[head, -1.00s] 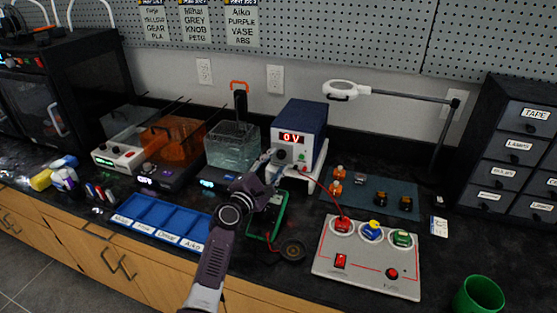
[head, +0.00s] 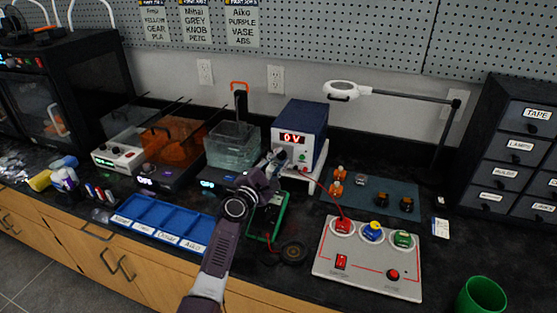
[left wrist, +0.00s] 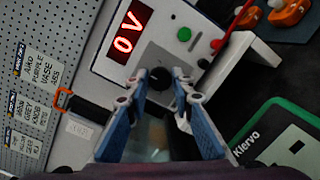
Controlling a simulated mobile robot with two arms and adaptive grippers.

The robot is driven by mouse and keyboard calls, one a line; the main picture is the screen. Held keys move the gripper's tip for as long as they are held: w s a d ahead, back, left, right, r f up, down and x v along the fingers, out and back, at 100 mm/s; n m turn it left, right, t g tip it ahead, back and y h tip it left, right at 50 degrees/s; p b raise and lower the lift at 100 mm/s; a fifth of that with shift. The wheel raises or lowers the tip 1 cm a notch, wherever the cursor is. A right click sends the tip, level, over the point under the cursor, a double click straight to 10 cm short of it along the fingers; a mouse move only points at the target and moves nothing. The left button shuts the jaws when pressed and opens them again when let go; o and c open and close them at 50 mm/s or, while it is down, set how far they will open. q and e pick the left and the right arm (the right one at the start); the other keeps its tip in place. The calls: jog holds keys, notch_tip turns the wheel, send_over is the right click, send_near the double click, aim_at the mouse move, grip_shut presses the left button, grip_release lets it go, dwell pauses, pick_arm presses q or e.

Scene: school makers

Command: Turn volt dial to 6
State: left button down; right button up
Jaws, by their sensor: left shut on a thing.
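The power supply (head: 307,119) is a blue box with a white front, standing on a white stand behind the middle of the bench. Its red display (head: 292,138) reads 0 V; it also shows in the left wrist view (left wrist: 131,31), turned on its side. The dark volt dial (left wrist: 159,79) sits on a grey plate below the display. My left gripper (head: 279,157) is at the front of the supply. In the left wrist view its fingertips (left wrist: 166,77) are shut on the dial. The fingers partly cover the dial there and hide it in the head view. My right gripper is not in view.
A green-edged device (head: 281,214) lies under my left arm. A grey control box (head: 365,278) with red, blue and green knobs stands to the right, joined by a red cable. A blue tray (head: 160,222) lies to the left. A magnifier lamp (head: 342,90) reaches over the back.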

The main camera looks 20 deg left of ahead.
pick_arm(q)
jog(key=shift+m, duration=0.4)
jog(key=m+p, duration=0.1)
jog(key=m, duration=0.1)
jog(key=shift+m, duration=0.3)
jog(key=m+p, duration=0.1)
jog(key=m, duration=0.2)
jog(key=shift+m+g+p, duration=0.3)
jog(key=shift+g+p, duration=0.1)
jog(key=m+y+p, duration=0.1)
jog(key=m, duration=0.2)
jog(key=shift+r+p, duration=0.1)
jog(key=shift+p, duration=0.25)
jog(key=m+p, duration=0.1)
jog(key=m, duration=0.2)
jog(key=shift+d+y+p, duration=0.15)
jog(key=shift+y+p, duration=0.15)
jog(key=shift+p, duration=0.1)
jog(key=m+y+p, duration=0.1)
jog(key=m, duration=0.3)
jog(key=shift+p, duration=0.3)
jog(key=m, duration=0.4)
jog(key=shift+f+m, duration=0.25)
jog(key=shift+m, duration=0.05)
jog(key=shift+y, duration=0.4)
